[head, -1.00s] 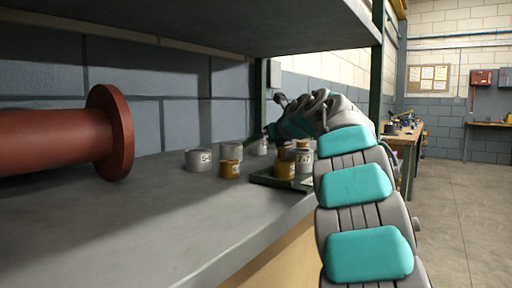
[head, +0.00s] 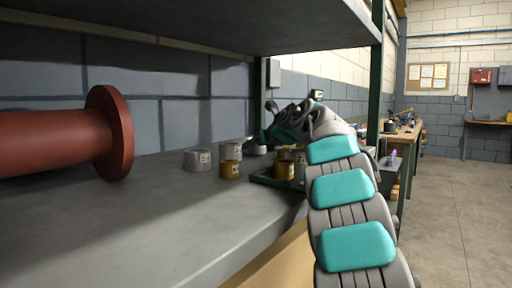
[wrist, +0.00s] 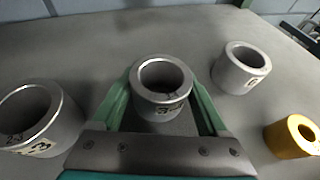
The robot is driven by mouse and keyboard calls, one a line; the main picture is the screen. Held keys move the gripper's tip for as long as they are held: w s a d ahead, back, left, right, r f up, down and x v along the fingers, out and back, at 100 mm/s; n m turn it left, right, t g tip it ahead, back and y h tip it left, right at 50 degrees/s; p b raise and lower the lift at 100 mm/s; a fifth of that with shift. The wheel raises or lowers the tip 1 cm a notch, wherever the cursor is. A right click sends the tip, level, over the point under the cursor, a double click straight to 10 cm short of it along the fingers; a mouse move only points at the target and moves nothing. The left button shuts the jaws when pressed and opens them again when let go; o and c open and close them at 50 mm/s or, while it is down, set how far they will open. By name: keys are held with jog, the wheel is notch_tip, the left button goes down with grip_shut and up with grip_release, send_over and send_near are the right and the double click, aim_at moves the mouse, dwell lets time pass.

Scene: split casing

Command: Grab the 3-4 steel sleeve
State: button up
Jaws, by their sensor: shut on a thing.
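The steel sleeve (wrist: 162,88) is a short, thick grey ring with a dark mark that starts with a 3; the rest of the mark is hard to read. It stands upright between the two green fingers of my gripper (wrist: 163,100) in the wrist view. The fingers are shut on its sides. In the head view my gripper reaches over the shelf behind the front sleeves, and its fingertips are hard to make out.
Other steel sleeves stand to the left (wrist: 38,118) and right (wrist: 241,67), with a brass sleeve (wrist: 292,136) at far right. A dark green tray (head: 262,178) holds brass sleeves (head: 284,168). A red flanged pipe (head: 110,133) lies at left. The shelf front is clear.

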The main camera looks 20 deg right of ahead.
grip_shut()
jog(key=shift+r, duration=0.15)
dwell(0.5)
notch_tip(320, 180, up, 10)
jog(key=p, duration=0.5)
jog(key=shift+f, duration=0.25)
